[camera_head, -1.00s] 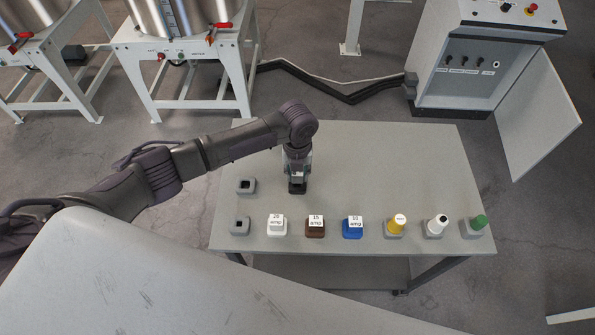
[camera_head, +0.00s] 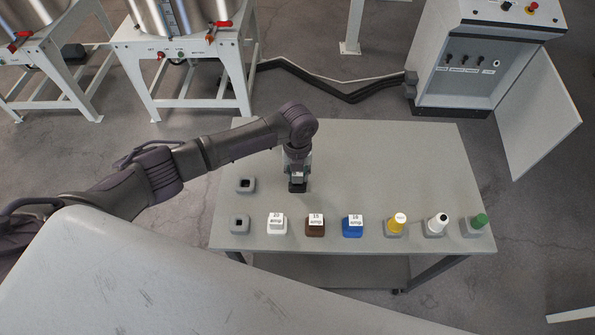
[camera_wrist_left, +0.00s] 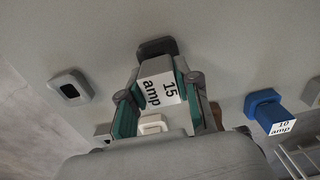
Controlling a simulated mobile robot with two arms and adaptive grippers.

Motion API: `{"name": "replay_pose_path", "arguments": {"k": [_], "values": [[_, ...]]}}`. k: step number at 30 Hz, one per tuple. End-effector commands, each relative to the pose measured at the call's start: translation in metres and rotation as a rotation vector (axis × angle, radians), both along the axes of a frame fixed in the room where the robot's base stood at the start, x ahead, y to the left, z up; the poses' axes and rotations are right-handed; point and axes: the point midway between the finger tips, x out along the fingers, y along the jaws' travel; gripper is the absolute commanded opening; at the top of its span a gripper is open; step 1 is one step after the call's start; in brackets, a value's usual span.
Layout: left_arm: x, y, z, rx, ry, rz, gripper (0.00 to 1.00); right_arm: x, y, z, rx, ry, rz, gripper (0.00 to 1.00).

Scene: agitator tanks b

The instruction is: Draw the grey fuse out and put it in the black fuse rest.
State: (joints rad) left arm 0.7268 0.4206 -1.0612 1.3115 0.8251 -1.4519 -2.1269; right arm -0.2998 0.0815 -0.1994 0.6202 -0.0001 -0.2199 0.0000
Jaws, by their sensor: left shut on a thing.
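My left gripper (camera_head: 297,178) points down over the middle left of the table. It is shut on the grey fuse (camera_wrist_left: 158,84), whose white label reads 15 amp in the left wrist view. The black fuse rest (camera_head: 297,188) is directly below the gripper, and it also shows in the left wrist view (camera_wrist_left: 157,46) right at the end of the held fuse. The fuse's lower end is hidden, so I cannot tell how deep it sits in the rest. My right gripper is not in view.
Two empty grey holders (camera_head: 246,185) (camera_head: 240,223) are at the table's left. Along the front edge stand white (camera_head: 277,230), brown (camera_head: 315,230) and blue (camera_head: 352,230) labelled pieces, then yellow (camera_head: 397,223), white-and-black (camera_head: 436,226) and green (camera_head: 479,222) capped ones. The table's right half is clear behind them.

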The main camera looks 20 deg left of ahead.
Motion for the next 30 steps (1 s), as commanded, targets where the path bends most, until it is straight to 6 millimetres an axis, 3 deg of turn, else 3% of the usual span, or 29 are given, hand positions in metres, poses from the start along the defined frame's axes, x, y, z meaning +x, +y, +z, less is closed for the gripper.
{"name": "replay_pose_path", "arguments": {"k": [20, 21, 25, 30], "values": [[0.0, 0.0, -0.022, 0.0, 0.0, 0.0, 0.0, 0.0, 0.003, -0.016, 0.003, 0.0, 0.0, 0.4], [0.0, 0.0, -0.02, -0.001, -0.001, 0.0, 0.39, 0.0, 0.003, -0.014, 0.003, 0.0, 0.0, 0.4], [0.0, 0.0, -0.02, 0.0, 0.0, 0.0, 0.6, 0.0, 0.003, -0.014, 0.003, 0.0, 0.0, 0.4], [0.0, 0.0, -0.02, 0.0, 0.0, 0.0, 0.61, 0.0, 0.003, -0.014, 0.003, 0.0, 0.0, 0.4]]}}
